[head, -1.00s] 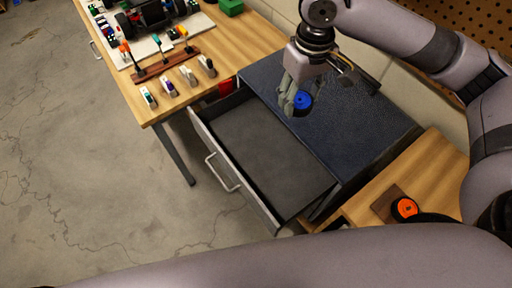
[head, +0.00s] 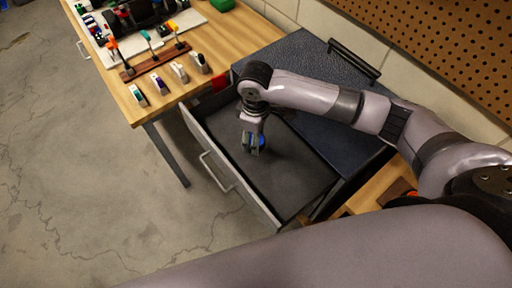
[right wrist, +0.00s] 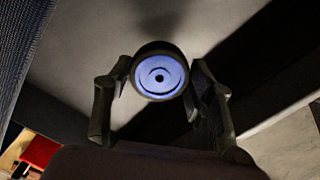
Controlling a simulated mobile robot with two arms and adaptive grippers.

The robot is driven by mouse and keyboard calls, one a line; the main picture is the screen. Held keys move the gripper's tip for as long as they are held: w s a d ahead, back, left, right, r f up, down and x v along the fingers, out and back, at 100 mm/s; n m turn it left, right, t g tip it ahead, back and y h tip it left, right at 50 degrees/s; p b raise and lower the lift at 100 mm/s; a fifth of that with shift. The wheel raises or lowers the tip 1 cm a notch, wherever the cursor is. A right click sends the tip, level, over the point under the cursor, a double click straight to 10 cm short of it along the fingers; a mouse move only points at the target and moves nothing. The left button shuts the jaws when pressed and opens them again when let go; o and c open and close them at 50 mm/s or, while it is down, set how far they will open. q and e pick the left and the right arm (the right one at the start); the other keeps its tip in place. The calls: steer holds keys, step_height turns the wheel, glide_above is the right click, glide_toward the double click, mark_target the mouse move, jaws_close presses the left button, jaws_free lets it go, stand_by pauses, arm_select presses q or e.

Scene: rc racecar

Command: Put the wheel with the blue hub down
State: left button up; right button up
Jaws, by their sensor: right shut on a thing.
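The wheel with the blue hub (right wrist: 160,76) is between the fingers of my right gripper (right wrist: 158,95) in the right wrist view, its hub facing the camera. In the head view a bit of the blue hub (head: 261,140) shows beside my right gripper (head: 252,148). My right gripper is shut on the wheel and is over the inside of the open drawer (head: 290,185). I cannot tell whether the wheel touches the drawer floor. No left gripper can be made out in the head view.
The dark blue cabinet top (head: 295,62) with a black handle (head: 354,60) lies behind the drawer. The wooden bench (head: 215,45) at the upper left holds a car chassis (head: 140,14), a tool rack (head: 155,62) and several small coloured items. The drawer floor around the gripper looks empty.

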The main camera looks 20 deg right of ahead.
steer(key=shift+f, duration=3.4)
steer(key=shift+f, duration=0.1)
steer(key=o, duration=1.3)
step_height(320, 180, up, 12)
steer(key=shift+r, duration=0.15)
